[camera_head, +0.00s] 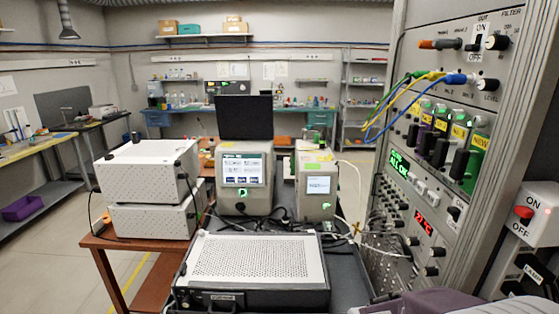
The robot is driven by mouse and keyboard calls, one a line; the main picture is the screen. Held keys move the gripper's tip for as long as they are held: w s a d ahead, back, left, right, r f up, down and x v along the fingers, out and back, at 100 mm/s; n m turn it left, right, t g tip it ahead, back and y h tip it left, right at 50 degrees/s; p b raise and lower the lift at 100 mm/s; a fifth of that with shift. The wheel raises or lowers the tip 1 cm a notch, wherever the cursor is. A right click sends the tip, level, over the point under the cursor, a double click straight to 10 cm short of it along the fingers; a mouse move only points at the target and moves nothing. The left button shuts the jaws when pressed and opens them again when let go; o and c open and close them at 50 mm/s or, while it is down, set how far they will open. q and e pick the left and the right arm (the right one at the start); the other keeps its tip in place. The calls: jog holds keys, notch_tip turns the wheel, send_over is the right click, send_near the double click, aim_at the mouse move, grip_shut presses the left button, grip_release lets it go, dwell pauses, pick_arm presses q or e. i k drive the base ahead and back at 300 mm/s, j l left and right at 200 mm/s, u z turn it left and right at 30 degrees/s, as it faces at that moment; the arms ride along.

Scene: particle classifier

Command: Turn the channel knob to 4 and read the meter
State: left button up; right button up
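A beige instrument (244,180) with a lit screen stands at the centre. It has a green-lit mark (242,192) and a dark knob (230,203) below the screen. A second beige unit (316,182) with a small screen stands to its right; its text is too small to read. The tall rack (440,150) at right carries many knobs, including a black one (497,42) near the FILTER label. No legible "channel" label shows, so I cannot tell which knob is the channel knob or which display is the meter.
White boxes (146,171) are stacked on a red-brown table at left. A perforated metal case (257,258) lies in front of the screen units. Coloured cables (413,90) hang from the rack. An ON/OFF box (530,218) is at far right. Open floor lies at left.

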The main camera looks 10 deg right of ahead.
aim_at(414, 241)
jog(key=j+z, duration=0.2)
jog(key=z, duration=0.25)
jog(key=i+j+z, duration=0.1)
jog(key=z, duration=0.3)
jog(key=j+z, duration=0.3)
jog(key=z, duration=0.15)
jog(key=j+z, duration=0.15)
jog(key=z, duration=0.25)
jog(key=k, duration=0.05)
